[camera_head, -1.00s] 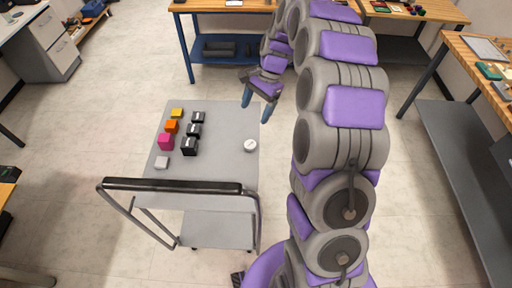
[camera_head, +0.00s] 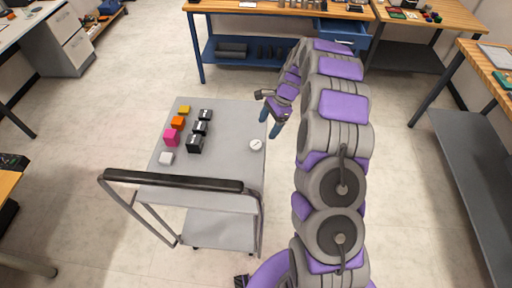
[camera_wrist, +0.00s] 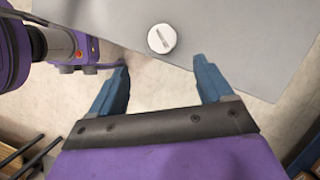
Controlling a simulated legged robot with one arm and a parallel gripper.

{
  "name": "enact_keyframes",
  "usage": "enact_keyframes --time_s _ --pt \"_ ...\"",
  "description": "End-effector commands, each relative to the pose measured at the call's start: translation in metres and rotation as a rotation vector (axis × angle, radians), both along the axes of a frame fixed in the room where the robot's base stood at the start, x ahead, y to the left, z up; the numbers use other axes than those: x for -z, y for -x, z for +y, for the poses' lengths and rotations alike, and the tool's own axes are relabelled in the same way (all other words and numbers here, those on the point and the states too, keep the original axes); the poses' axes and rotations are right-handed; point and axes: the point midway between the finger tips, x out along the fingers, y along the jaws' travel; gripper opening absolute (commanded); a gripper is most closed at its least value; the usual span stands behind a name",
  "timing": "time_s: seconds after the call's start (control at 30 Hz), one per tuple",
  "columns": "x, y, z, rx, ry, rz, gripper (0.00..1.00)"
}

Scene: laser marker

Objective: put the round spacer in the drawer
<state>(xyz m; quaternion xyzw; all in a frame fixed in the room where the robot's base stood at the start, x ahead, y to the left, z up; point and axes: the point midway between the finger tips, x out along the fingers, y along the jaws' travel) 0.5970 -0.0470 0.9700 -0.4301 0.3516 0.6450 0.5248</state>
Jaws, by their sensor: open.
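The round spacer (camera_head: 256,144) is a small white disc lying on the right side of the grey cart top (camera_head: 228,165). In the wrist view the spacer (camera_wrist: 162,39) lies near the cart's edge, beyond and between my fingertips, with a dark slot-like mark on its top. My gripper (camera_head: 270,122) is open and empty, above the right edge of the cart and apart from the spacer. In the wrist view my gripper (camera_wrist: 163,75) shows two blue fingers spread wide. A blue drawer (camera_head: 341,34) stands pulled out under the back workbench; its inside is hard to see.
Several small blocks, such as the pink block (camera_head: 171,136) and black block (camera_head: 194,144), stand on the cart's left half. The cart's black handle (camera_head: 172,181) rises at its near end. The back workbench (camera_head: 215,7) holds other items. The floor between cart and bench is clear.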

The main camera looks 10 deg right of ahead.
Motion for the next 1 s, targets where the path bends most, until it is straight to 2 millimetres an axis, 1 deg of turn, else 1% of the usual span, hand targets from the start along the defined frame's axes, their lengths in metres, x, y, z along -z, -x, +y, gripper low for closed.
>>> enact_keyframes --time_s 0.03,0.13,0.2,0.43,0.7,0.8,0.97,1.0 --pt "0.013 0.002 0.005 -0.001 0.0 0.003 0.8" --pt "0.03 0.003 0.012 0.0 -0.001 0.003 0.8" --pt "0.037 0.004 0.015 0.0 -0.002 0.004 0.8" --pt "0.049 0.003 0.021 0.0 -0.001 0.001 0.8" --pt "0.083 0.002 0.036 -0.001 0.0 0.0 0.8" --pt "0.088 0.003 0.038 0.0 0.0 -0.001 0.8" --pt "0.088 0.002 0.038 0.0 0.0 -0.001 0.8" --pt "0.088 0.002 0.038 0.0 0.0 -0.001 0.78"
